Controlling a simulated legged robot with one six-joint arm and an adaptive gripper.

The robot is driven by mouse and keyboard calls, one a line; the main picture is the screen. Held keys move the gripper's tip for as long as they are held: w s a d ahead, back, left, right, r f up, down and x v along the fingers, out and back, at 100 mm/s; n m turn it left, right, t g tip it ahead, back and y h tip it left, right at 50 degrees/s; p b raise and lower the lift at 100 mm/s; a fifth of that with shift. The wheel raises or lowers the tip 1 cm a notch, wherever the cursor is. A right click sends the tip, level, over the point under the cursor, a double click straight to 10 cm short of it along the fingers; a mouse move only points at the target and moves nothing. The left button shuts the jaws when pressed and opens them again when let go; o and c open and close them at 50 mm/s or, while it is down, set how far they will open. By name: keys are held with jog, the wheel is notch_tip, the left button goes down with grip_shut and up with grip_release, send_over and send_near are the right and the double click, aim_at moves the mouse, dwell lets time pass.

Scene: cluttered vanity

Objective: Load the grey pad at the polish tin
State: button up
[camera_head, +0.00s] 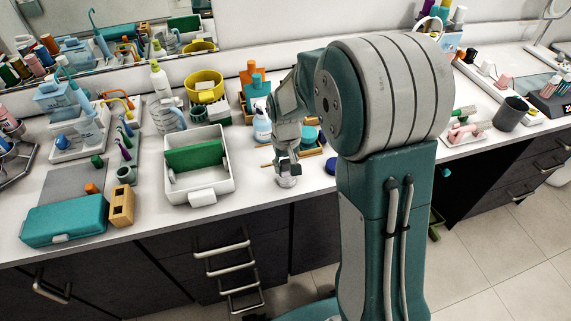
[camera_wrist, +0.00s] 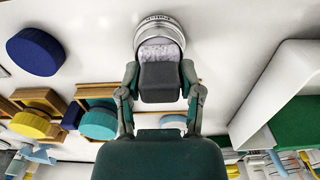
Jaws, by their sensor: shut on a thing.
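The polish tin (camera_wrist: 160,28) is a round silver tin with a pale, mottled lavender-grey filling, at the top middle of the wrist view. In the head view the tin (camera_head: 286,183) stands on the white counter near its front edge, below my gripper (camera_head: 285,163). In the wrist view my gripper (camera_wrist: 160,92) is shut on the grey pad (camera_wrist: 160,77), a dark grey block. The pad's far edge overlaps the near part of the filling. I cannot tell whether the pad touches it. The pad is hidden in the head view.
A white bin (camera_head: 227,176) with a green divider stands left of the tin. A dark blue round thing (camera_wrist: 35,51) lies on the other side. Wooden trays (camera_wrist: 95,91) hold round teal and yellow things close by. A teal case (camera_head: 64,220) lies further left. Bare counter surrounds the tin.

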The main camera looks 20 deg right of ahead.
aim_at(286, 160)
jog(key=shift+r, duration=3.5)
